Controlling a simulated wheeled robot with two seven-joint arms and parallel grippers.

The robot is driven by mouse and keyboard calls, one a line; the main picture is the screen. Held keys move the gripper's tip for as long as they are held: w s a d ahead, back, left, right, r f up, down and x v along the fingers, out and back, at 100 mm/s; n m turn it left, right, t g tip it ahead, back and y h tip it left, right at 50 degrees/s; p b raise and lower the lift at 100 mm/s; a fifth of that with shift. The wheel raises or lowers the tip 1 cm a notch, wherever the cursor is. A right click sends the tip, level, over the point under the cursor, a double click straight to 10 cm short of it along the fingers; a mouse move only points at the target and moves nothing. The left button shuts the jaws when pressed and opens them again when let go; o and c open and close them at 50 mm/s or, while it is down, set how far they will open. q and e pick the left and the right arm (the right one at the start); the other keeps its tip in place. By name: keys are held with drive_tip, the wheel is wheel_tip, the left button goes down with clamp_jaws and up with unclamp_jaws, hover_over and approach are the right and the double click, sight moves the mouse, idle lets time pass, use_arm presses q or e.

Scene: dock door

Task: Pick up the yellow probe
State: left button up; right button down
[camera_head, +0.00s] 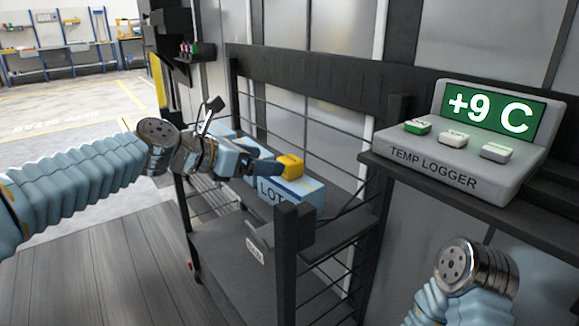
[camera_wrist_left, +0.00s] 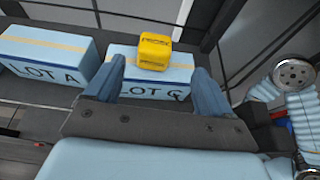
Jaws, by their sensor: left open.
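The yellow probe (camera_head: 290,166) is a small block lying on top of a light blue box marked LOT C (camera_head: 305,193) on the dark cart. In the left wrist view the yellow probe (camera_wrist_left: 154,52) shows whole near the top centre, with the LOT C box (camera_wrist_left: 150,88) under it. My left gripper (camera_head: 266,168) is beside the probe in the head view. In the left wrist view its blue fingers (camera_wrist_left: 160,70) are apart and empty, pointing toward the probe from either side, with the probe just beyond them. My right gripper is not visible.
A second blue box marked LOT A (camera_wrist_left: 45,60) stands left of LOT C. The cart (camera_head: 245,240) has rails behind the boxes. A grey temperature logger (camera_head: 440,160) showing +9 C, with several small blocks on it, stands on a shelf at right.

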sight(287, 159)
use_arm(q)
drive_tip(key=x, duration=0.4)
drive_tip(key=p+x, duration=0.1)
drive_tip(key=x, duration=0.4)
drive_tip(key=shift+w+a+r, duration=0.15)
drive_tip(key=shift+w+r, duration=0.1)
drive_tip(key=shift+w, duration=0.1)
drive_tip(key=shift+c, duration=0.2)
drive_tip(key=c, duration=1.2)
drive_tip(key=shift+r, duration=0.1)
